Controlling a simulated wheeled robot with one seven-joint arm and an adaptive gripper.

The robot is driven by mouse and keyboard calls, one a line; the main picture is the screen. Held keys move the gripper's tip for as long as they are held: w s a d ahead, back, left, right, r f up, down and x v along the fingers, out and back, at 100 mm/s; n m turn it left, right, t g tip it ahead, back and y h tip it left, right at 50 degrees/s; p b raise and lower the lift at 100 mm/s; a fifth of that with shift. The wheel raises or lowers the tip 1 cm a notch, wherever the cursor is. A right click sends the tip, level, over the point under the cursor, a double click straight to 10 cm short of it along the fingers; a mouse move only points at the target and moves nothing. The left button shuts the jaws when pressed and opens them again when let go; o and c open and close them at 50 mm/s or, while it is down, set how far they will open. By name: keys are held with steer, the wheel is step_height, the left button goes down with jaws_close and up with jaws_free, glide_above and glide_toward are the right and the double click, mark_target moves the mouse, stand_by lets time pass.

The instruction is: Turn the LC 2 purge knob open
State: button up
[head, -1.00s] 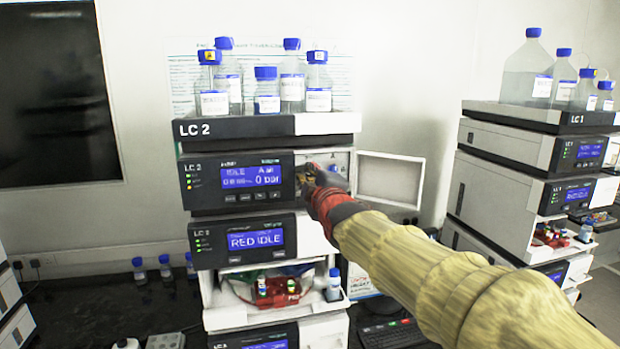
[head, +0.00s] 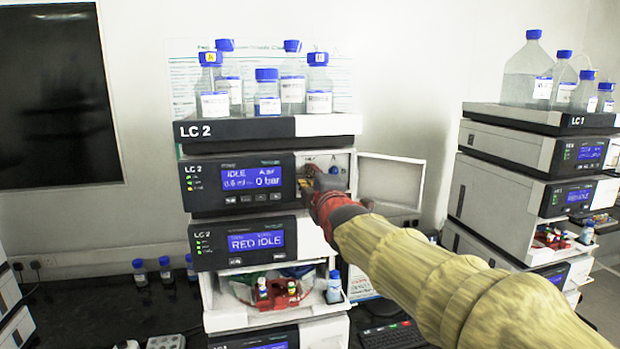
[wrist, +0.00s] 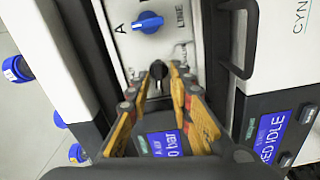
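The LC 2 stack (head: 245,128) stands in the middle of the head view. Its upper pump module has an open front bay with a blue knob (head: 334,170). In the wrist view this blue knob (wrist: 147,22) sits beside a letter A on the pale panel, clear of the fingers. A dark knob (wrist: 155,89) lies below it, between my fingertips. I cannot read a purge label on either knob. My gripper (head: 309,178) is at the bay; its yellow fingers (wrist: 158,84) are apart, either side of the dark knob. Contact is unclear.
The bay's white door (head: 390,183) hangs open to the right, close to my arm. Bottles (head: 267,92) stand on top of LC 2. A sample drawer (head: 275,310) sticks out below. LC 1 (head: 530,150) stands at the right.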

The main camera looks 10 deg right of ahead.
stand_by(0.3)
steer(key=s, duration=1.2)
